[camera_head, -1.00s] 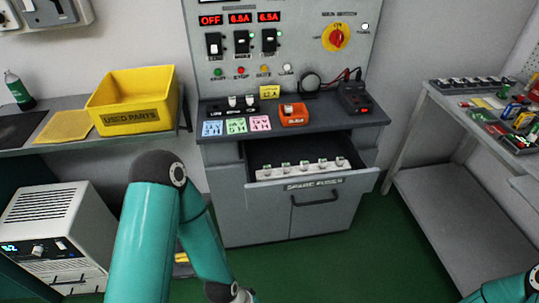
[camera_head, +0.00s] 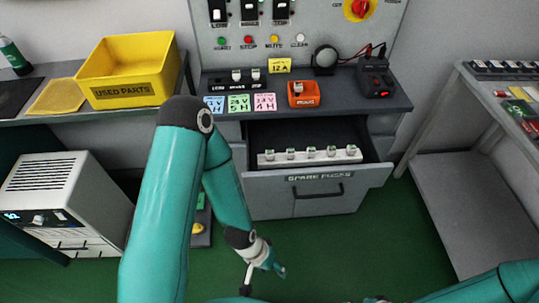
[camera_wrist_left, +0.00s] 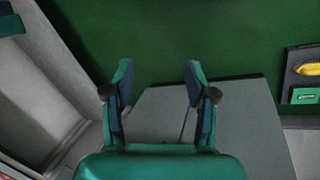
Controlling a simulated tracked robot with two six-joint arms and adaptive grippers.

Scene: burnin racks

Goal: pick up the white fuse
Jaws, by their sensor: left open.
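An open drawer labelled SPARE FUSES (camera_head: 340,175) holds a white strip with several small white fuses (camera_head: 311,153) in a row, with small greenish marks. Which one is meant I cannot tell. My left gripper (camera_head: 279,271) hangs low in front of the cabinet, below and nearer than the drawer, apart from the fuses. In the left wrist view my left gripper (camera_wrist_left: 159,70) is open with nothing between its fingers, facing green floor and grey surfaces; no fuse shows there. My right arm enters at the lower right; its gripper is not visible.
A yellow USED PARTS bin (camera_head: 128,72) stands on the left shelf. An orange device (camera_head: 303,94) and coloured cards (camera_head: 239,103) lie on the worktop above the drawer. A grey rack (camera_head: 470,190) stands at right. Green floor lies before the cabinet.

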